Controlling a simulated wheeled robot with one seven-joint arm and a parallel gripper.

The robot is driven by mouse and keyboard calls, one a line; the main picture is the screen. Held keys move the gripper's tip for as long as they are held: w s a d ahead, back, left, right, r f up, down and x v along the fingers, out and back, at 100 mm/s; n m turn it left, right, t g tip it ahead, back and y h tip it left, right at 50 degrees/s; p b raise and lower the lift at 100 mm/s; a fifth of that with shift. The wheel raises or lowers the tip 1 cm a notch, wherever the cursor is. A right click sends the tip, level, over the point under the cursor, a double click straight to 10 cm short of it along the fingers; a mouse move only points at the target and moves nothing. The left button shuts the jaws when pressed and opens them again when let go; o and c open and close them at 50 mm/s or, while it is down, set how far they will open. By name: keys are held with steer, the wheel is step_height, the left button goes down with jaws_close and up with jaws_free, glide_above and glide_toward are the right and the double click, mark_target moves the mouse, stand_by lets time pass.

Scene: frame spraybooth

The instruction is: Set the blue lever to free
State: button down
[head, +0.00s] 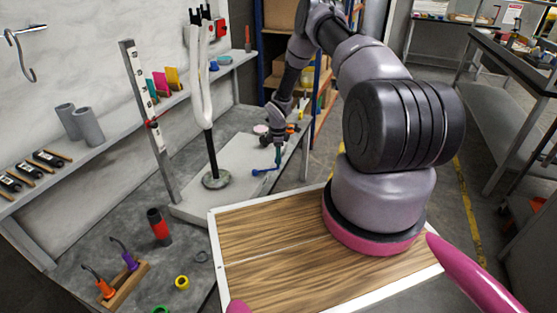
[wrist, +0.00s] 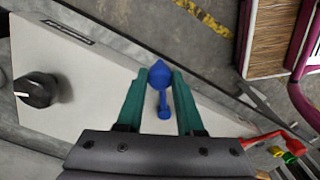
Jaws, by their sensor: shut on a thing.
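The blue lever (wrist: 164,98) is on a pale grey panel in the wrist view. It has a wide pointed end and a thin stem ending in a small knob. My gripper (wrist: 160,75) has its two green fingers on either side of the wide end, shut on it. In the head view the blue lever (head: 263,171) sits low on the panel's right part, with my gripper (head: 278,163) at it from above. I cannot read any free marking, so the lever's setting cannot be told.
A black knob (wrist: 36,90) with a white mark is on the same panel, beside a dark label plate (wrist: 68,32). A white frame on a stand (head: 210,179) rises left of my arm. Red, green and yellow parts (wrist: 287,150) lie at the wrist view's lower right.

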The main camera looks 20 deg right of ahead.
steer(key=shift+w, duration=0.2)
stand_by(0.3)
steer(key=c, duration=0.5)
jaws_free()
step_height(320, 180, up, 11)
steer(key=shift+f, duration=0.1)
